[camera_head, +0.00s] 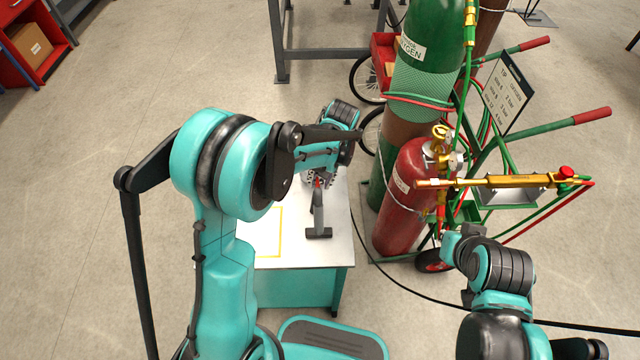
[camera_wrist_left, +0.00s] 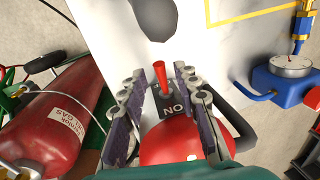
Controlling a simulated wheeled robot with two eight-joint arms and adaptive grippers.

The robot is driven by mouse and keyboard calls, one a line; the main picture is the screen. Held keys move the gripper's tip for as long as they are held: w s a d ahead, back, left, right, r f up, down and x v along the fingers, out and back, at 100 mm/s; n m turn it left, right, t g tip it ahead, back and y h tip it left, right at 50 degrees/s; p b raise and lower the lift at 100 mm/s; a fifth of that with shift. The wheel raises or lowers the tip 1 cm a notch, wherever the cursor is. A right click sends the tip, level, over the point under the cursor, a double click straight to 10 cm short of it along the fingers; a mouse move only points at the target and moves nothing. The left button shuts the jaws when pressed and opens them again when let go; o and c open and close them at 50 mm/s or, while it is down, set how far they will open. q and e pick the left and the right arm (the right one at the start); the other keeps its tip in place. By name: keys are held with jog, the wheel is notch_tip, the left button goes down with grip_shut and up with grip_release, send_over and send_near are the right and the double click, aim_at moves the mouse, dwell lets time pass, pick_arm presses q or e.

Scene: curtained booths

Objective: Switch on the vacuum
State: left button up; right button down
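In the left wrist view a red lever (camera_wrist_left: 160,76) stands up from a dark plate (camera_wrist_left: 172,107) whose letters read "NO" from this side. A rounded red body (camera_wrist_left: 178,142) lies below it. My left gripper (camera_wrist_left: 158,86) is open, with one finger on each side of the lever and gaps between. In the head view this gripper (camera_head: 314,180) is over the white table top, partly hidden by my own arm. A grey handle-like piece (camera_head: 319,222) extends toward me there. My right wrist (camera_head: 462,242) is at the lower right, its fingers not clearly visible.
The white table (camera_head: 335,250) has a yellow-marked rectangle. A red gas cylinder (camera_head: 403,200) and green oxygen cylinder (camera_head: 430,40) stand on a cart to its right. A brass torch (camera_head: 510,181) lies across in front of them. A blue gauge unit (camera_wrist_left: 290,82) is beside the gripper.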

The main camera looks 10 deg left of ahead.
pick_arm(q)
jog(key=shift+a+f, duration=0.15)
jog(key=shift+f, duration=0.65)
grip_shut()
jog(key=shift+w+a+r+g+h, duration=0.1)
jog(key=shift+w+r+g+h, duration=0.15)
jog(key=shift+g, duration=0.45)
jog(key=shift+w+a+r+g+h, duration=0.1)
jog(key=shift+r+g+h, duration=0.2)
jog(key=shift+g, duration=0.4)
grip_release()
